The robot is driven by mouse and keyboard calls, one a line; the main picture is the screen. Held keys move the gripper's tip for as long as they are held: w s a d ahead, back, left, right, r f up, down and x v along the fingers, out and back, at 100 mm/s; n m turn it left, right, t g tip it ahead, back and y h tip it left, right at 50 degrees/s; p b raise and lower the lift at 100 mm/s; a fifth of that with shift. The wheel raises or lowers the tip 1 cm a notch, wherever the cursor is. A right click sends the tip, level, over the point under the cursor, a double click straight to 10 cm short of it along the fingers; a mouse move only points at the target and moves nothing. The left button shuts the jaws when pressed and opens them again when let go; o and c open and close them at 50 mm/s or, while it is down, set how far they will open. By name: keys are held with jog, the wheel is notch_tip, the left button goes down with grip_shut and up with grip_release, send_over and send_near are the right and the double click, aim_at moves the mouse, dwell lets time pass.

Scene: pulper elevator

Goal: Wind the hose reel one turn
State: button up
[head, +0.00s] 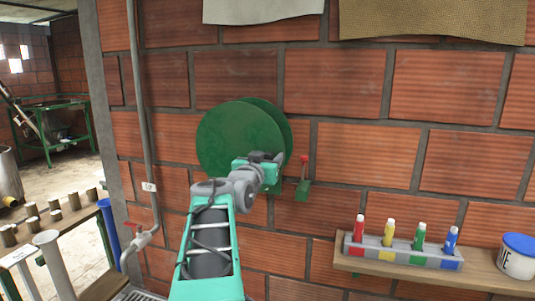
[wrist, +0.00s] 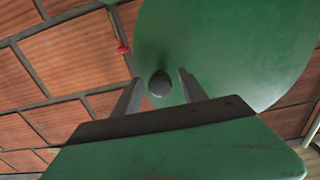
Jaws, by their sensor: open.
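The hose reel (head: 235,135) is a pair of green discs mounted on the brick wall, in the middle of the head view. Its green disc (wrist: 225,45) fills the upper right of the wrist view. A dark round knob (wrist: 159,84) stands on the disc face. My gripper (wrist: 158,86) is open, with one finger on each side of the knob in the picture. I cannot tell whether the knob is within the fingers' depth or touching them. In the head view my gripper (head: 268,160) is in front of the reel's lower right and hides the knob.
A red-tipped lever on a green bracket (head: 303,185) is close to the reel's right. A wooden shelf (head: 400,272) holds several coloured bottles (head: 388,233) and a white tub (head: 517,260). A grey pipe (head: 140,100) with a red-handled tap (head: 142,238) runs down the wall left of the reel.

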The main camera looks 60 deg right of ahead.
jog(key=shift+c, duration=0.5)
grip_shut()
dwell(0.9)
